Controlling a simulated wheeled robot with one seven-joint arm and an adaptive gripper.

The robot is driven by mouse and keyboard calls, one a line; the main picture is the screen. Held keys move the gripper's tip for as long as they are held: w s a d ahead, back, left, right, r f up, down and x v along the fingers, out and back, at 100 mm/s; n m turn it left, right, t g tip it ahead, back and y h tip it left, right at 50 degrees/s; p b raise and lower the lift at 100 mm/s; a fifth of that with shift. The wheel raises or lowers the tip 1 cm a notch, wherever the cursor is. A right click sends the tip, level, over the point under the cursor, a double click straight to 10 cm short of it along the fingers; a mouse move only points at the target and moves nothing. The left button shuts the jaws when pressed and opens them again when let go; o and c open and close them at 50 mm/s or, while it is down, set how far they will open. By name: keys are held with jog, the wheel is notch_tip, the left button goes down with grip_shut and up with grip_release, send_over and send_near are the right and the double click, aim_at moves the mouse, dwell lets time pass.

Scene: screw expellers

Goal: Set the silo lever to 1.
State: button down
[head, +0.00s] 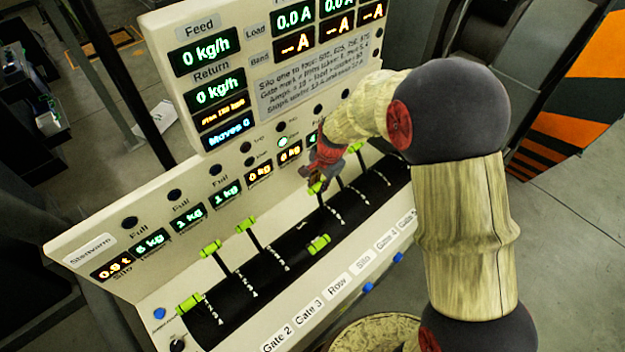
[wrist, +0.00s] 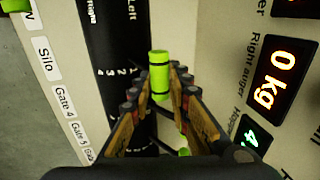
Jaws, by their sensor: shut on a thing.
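The silo lever, a dark stalk with a bright green grip (head: 316,187), stands on the sloping console among a row of similar levers. My gripper (head: 322,172) is at this grip, coming down from the upper right. In the wrist view the green grip (wrist: 159,62) is upright between the fingertips of my gripper (wrist: 161,82), which is shut on it. The lever's lower part is partly hidden by the fingers. A 1-to-4 scale (wrist: 119,71) is beside the lever; which mark it stands at I cannot tell. The Silo label (head: 363,259) is on the console's front strip.
The row lever (head: 319,244) lies tipped toward the front, close by. Other green levers stand left (head: 245,224) and right (head: 354,147) of my gripper. The upright panel with readouts (head: 208,52) rises close behind. Open floor (head: 575,240) is at right.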

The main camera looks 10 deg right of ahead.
jog(key=shift+s+d+f, duration=0.15)
jog(key=shift+s+f, duration=0.25)
jog(key=c, duration=2.1)
grip_release()
jog(key=shift+o, duration=1.4)
jog(key=shift+w+d, duration=0.1)
jog(key=shift+o, duration=0.7)
jog(key=shift+r, duration=0.1)
jog(key=shift+w+r, duration=0.1)
jog(key=shift+r, duration=0.05)
jog(key=shift+r, duration=0.3)
jog(key=v, duration=1.1)
